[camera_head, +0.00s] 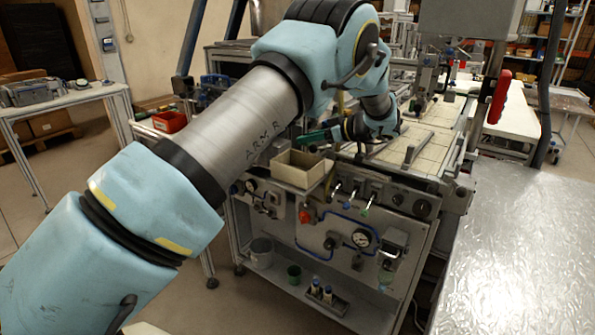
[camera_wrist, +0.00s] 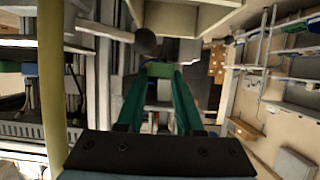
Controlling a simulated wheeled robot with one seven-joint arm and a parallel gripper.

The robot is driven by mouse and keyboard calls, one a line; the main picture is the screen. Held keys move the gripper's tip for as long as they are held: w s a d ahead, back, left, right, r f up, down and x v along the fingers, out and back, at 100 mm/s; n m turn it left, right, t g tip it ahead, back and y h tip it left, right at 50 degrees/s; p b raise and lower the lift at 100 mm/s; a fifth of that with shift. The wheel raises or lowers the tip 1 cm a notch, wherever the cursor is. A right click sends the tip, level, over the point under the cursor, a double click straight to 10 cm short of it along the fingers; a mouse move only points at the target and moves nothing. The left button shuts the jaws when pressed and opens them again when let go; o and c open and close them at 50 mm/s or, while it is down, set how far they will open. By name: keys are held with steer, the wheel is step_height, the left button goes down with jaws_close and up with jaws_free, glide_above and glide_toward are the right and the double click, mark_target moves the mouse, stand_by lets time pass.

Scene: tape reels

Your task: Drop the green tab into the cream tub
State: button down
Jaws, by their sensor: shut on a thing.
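The cream tub (camera_head: 299,176) sits on the front left edge of the workbench in the head view, open at the top. In the wrist view a cream, box-like rim (camera_wrist: 222,22) at the top appears to be the same tub. My gripper (camera_head: 306,138) points left, just behind and above the tub, apart from it. In the head view I cannot tell the tab from the fingers.
A bare metal table (camera_head: 530,240) fills the lower right. A red bin (camera_head: 169,121) stands behind, left.

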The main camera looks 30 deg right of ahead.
steer(key=shift+c, duration=2.4)
jaws_free()
steer(key=b+v, duration=0.4)
steer(key=v, duration=0.7)
steer(key=shift+f, duration=0.1)
